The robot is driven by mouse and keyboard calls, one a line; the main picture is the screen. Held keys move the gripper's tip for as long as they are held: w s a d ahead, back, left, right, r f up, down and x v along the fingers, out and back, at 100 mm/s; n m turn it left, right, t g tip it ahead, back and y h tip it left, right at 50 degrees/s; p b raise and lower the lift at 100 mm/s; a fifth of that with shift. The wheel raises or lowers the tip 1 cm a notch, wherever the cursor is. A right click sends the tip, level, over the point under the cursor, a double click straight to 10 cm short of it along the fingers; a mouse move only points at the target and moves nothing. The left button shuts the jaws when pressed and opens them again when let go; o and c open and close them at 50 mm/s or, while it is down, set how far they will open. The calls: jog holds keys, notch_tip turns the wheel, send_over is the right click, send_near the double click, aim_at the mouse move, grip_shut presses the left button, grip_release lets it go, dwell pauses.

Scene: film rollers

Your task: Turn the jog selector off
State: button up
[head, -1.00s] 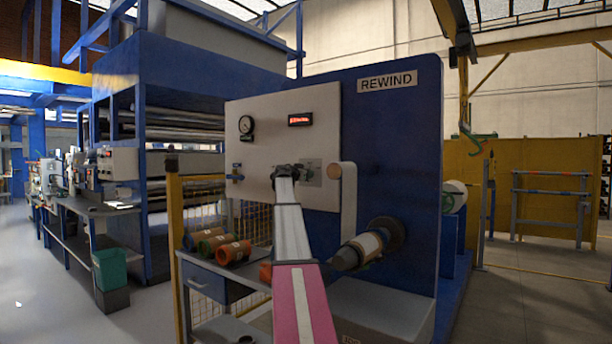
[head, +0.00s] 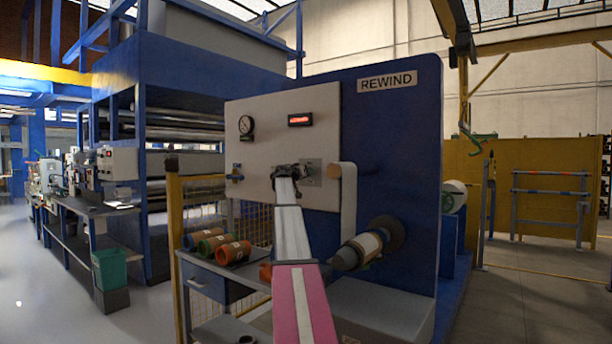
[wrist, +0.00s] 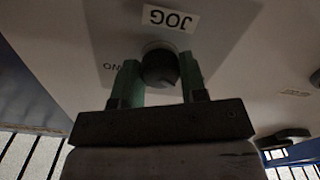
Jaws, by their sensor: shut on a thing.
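The jog selector (wrist: 160,68) is a dark round knob on a grey plate, below a white JOG label (wrist: 171,18) that appears upside down in the wrist view. Part of another label, seemingly ON, shows left of the knob. My gripper (wrist: 160,80) has its two green fingers on either side of the knob and is shut on it. In the head view my gripper (head: 287,171) is at the pale panel, and my arm hides the knob. The knob's pointer position cannot be made out.
The pale panel (head: 265,150) carries a gauge (head: 246,125) and a red display (head: 300,119). A roller with a wound core (head: 362,247) sticks out at the right. Coloured rolls (head: 220,245) lie on a bench below left of my arm.

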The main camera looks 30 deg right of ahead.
dwell(0.3)
jog(key=o, duration=0.9)
jog(key=v, duration=1.1)
